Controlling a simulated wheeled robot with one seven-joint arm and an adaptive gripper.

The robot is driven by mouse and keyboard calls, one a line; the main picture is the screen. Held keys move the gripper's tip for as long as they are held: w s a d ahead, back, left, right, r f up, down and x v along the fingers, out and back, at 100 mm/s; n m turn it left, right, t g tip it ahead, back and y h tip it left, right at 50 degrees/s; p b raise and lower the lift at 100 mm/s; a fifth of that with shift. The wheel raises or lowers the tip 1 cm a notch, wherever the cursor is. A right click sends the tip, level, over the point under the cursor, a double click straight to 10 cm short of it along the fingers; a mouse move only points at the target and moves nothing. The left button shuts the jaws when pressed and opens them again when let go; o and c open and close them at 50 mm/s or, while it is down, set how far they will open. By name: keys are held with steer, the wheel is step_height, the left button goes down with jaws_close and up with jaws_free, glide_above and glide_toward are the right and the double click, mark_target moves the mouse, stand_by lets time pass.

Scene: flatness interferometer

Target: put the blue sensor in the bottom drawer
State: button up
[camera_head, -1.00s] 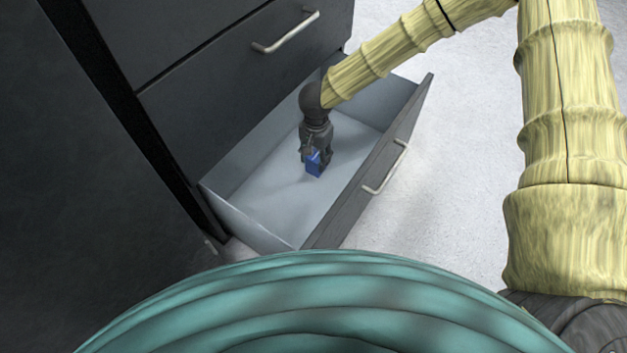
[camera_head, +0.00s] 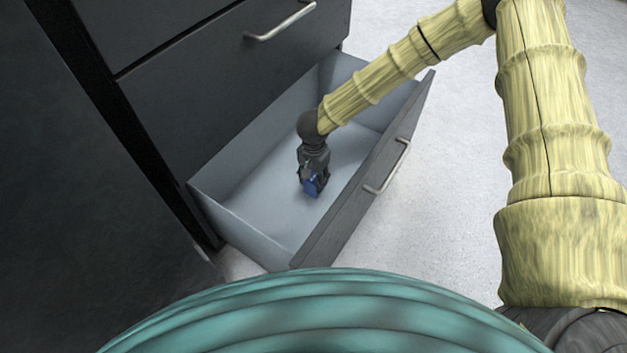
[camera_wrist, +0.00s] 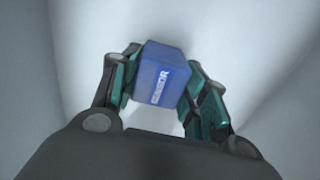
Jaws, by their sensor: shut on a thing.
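The bottom drawer (camera_head: 250,217) is pulled open, with a pale grey inside and a dark front with a bar handle. My gripper (camera_head: 312,188) reaches down into the drawer and is shut on the blue sensor (camera_head: 311,186). In the wrist view the blue sensor (camera_wrist: 161,75) is a small box with white lettering, held between the two green-padded fingers of my gripper (camera_wrist: 163,92). The drawer's pale floor lies behind it. I cannot tell whether the sensor touches the floor.
A dark closed drawer with a bar handle (camera_head: 280,22) is above the open one. The open drawer's front panel (camera_head: 375,175) stands to the right of my gripper. The drawer floor around the sensor is clear. Pale floor (camera_head: 480,130) lies to the right.

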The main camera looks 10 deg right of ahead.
mark_target(314, 177)
steer(key=o, duration=1.2)
steer(key=shift+c, duration=0.2)
step_height(314, 177, up, 12)
steer(key=p, duration=0.6)
